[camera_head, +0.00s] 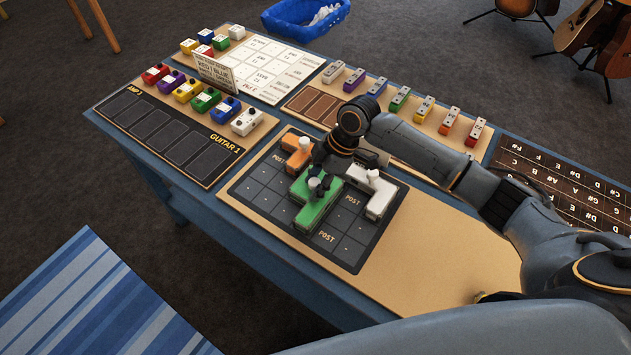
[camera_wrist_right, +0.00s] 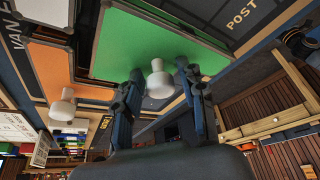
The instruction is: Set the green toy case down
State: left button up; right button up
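The green toy case (camera_head: 316,206), an L-shaped block with a pale knob, lies on the dark grid board (camera_head: 262,190) marked POST. It appears to rest flat there, between the orange case (camera_head: 297,156) and the white case (camera_head: 381,198). My right gripper (camera_head: 318,183) is over it, pointing down. In the right wrist view, the green case (camera_wrist_right: 150,45) fills the upper middle. Its knob (camera_wrist_right: 160,82) is between the right gripper's fingers (camera_wrist_right: 160,72), with a small gap visible on each side. My left gripper is not in view.
Small coloured pedals (camera_head: 207,100) stand on a panel at the left. Coloured bars (camera_head: 400,99) line a tray behind my arm. A white card sheet (camera_head: 262,70) lies at the back. The tan tabletop (camera_head: 440,260) at the right front is clear. A blue bin (camera_head: 303,18) stands beyond.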

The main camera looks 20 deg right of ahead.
jog(key=shift+r, duration=0.1)
jog(key=b+v, duration=0.2)
jog(key=v, duration=1)
dwell(0.4)
